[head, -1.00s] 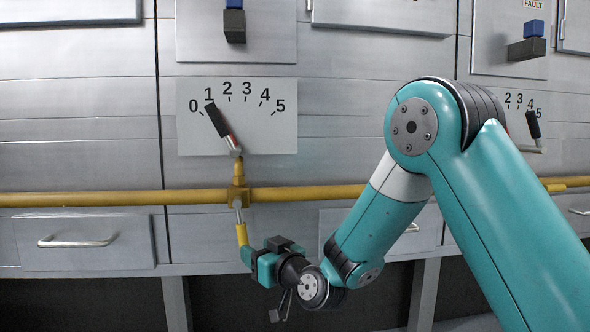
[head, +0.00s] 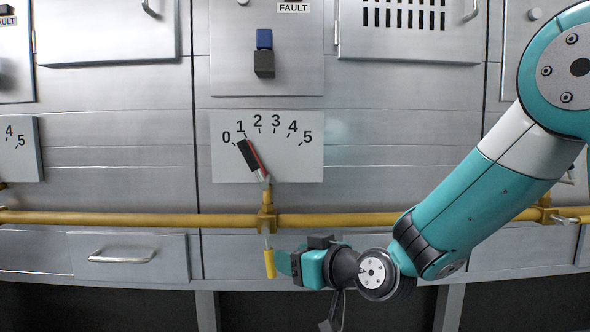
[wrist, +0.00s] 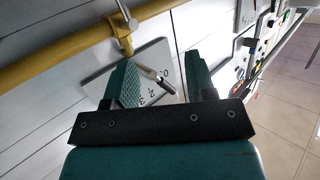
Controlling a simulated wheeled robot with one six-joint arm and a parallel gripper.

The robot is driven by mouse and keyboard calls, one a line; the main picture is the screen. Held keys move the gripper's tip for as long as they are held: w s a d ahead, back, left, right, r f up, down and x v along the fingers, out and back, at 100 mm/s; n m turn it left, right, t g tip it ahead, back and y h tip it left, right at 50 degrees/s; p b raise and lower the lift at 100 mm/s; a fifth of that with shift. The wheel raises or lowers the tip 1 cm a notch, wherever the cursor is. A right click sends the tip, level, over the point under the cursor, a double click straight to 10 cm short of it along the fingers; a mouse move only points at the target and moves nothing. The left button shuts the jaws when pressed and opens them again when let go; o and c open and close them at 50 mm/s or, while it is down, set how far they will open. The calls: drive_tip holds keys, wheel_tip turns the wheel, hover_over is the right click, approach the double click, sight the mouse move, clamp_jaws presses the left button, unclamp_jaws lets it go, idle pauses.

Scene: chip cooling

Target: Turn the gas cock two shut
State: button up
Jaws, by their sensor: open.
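A gas cock (head: 267,219) sits on the yellow pipe. Its yellow handle (head: 269,263) hangs almost straight down below the pipe. In the wrist view the metal stem (wrist: 126,14) shows at the top; I cannot make out the yellow grip there. No number on the cock is readable. Above it a gauge (head: 292,172) has its black needle (head: 249,155) near 1. My gripper (head: 284,262) is just right of the handle in the head view. The wrist view shows its fingers (wrist: 160,72) apart, with nothing held between them.
The yellow pipe (head: 130,218) runs across the cabinet front. A drawer with a metal handle (head: 122,257) is at the lower left. Another cock (head: 567,219) on the pipe is at the right edge, beyond my arm. A blue-and-black switch (head: 264,56) is above the gauge.

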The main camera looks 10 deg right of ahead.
drive_tip(key=s+a+r+g+p, duration=0.1)
drive_tip(key=s+r+g+p, duration=0.3)
drive_tip(key=r+p, duration=0.7)
drive_tip(key=shift+s+a+r+n+p, duration=0.35)
drive_tip(key=shift+s+r, duration=0.25)
drive_tip(key=shift+s, duration=0.55)
